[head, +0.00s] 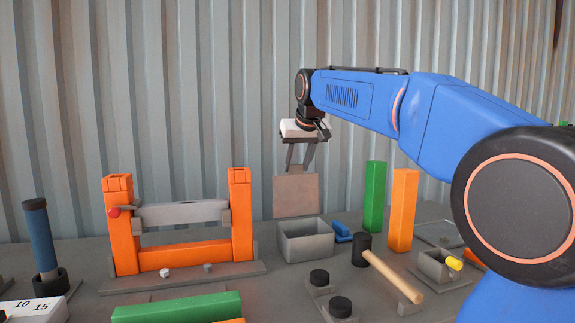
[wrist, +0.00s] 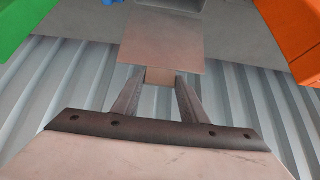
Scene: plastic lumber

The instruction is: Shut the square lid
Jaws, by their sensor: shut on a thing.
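The square lid (head: 297,196) stands upright, open, at the back edge of a grey square box (head: 306,240) in the head view. It is a flat brownish-grey panel with a small tab on its top edge. My gripper (head: 299,168) is above it, pointing down, with its fingertips at the tab. In the wrist view the lid (wrist: 161,42) lies ahead, and my gripper (wrist: 159,78) has its two fingers on either side of the tab, shut on it. The box's inside is mostly hidden in the wrist view.
An orange frame with a grey bar (head: 182,212) stands left of the box. Green (head: 375,197) and orange (head: 402,210) posts stand right. A blue object (head: 341,232) lies beside the box. A mallet (head: 393,276) and black knobs (head: 320,277) are in front. A corrugated wall is behind.

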